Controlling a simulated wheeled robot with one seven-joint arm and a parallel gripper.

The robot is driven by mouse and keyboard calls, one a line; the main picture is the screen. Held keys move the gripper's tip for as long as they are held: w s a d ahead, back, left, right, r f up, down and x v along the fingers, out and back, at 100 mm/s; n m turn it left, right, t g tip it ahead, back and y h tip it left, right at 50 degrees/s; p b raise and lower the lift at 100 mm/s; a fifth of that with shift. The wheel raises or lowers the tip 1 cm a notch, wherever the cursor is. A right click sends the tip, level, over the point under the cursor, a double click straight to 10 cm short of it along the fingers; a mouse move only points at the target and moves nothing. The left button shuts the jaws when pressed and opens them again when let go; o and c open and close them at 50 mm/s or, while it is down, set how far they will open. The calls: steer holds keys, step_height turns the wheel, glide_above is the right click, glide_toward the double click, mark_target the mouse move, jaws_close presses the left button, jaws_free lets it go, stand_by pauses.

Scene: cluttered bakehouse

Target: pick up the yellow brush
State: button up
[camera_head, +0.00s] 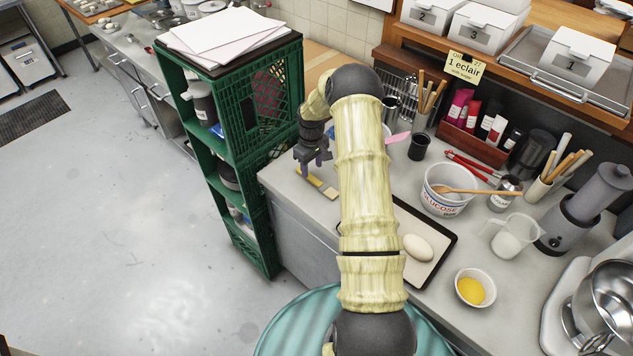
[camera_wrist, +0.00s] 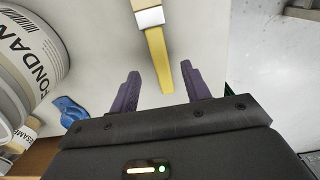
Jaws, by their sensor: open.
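The yellow brush (camera_head: 316,183) lies on the grey counter near its left end, beside the green crate shelf. In the wrist view its yellow handle (camera_wrist: 157,55) runs up to a silver-white ferrule, and its far end is cut off by the top edge. My gripper (camera_head: 318,163) is over the handle end of the brush. In the wrist view my gripper (camera_wrist: 160,74) is open, with the handle end showing between its two purple fingers. I cannot tell the exact height of the fingers above the counter.
A fondant tub (camera_wrist: 28,60) and a blue object (camera_wrist: 70,110) are left of the fingers in the wrist view. The green crate shelf (camera_head: 225,150) stands close to the counter's left edge. A glucose tub (camera_head: 447,200) and a black-rimmed tray (camera_head: 440,262) are farther right.

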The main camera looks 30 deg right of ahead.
mark_target(311, 177)
steer(key=shift+w+f+p, duration=0.2)
steer(key=shift+f+p, duration=0.9)
steer(key=shift+f, duration=1.15)
steer(key=c, duration=0.9)
